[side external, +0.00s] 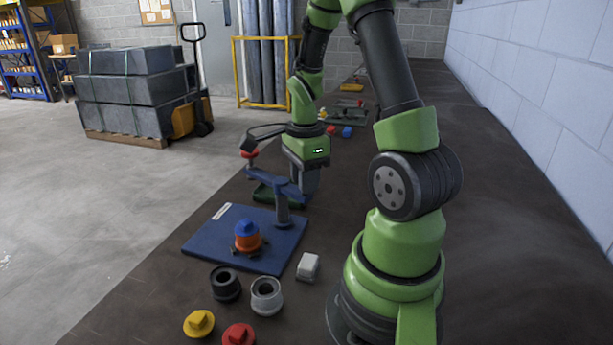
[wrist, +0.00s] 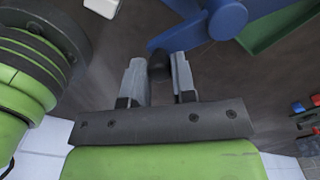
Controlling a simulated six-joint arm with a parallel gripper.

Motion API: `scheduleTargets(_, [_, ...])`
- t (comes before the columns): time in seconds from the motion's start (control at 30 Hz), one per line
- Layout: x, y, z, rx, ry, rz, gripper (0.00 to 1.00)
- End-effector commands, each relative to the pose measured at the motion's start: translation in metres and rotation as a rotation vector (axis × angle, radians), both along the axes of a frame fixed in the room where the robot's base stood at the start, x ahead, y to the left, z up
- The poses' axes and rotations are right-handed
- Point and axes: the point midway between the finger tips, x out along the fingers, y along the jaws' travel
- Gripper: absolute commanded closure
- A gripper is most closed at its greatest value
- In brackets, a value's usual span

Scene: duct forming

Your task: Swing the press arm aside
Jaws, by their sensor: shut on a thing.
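The blue press arm (side external: 276,180) sits on a post (side external: 282,208) at the back right of a blue base plate (side external: 212,241). Its left end carries a red-topped part (side external: 250,154). It extends left and back, away from the orange part with a blue cap (side external: 247,238) on the plate. My gripper (side external: 304,186) is at the arm's right end. In the wrist view my gripper (wrist: 157,70) is shut on a dark knob (wrist: 158,64) between its fingers; the blue arm (wrist: 222,18) lies just beyond. The fingertips are partly hidden in the side view.
A green tray (side external: 264,194) lies behind the press arm. A black ring (side external: 225,283), grey ring (side external: 266,296), white block (side external: 308,266), yellow part (side external: 199,323) and red part (side external: 238,336) stand in front of the plate. A blue wall (side external: 540,90) bounds the bench at right.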

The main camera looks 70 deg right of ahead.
Motion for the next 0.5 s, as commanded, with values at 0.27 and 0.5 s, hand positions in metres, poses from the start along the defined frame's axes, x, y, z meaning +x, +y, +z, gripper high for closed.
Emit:
scheduleTargets(0.27, [0.0003,0.0014,0.0004,0.003,0.000,-0.010,1.00])
scheduleTargets(0.5, [0.0004,0.0014,0.0003,0.003,0.000,-0.008,0.49])
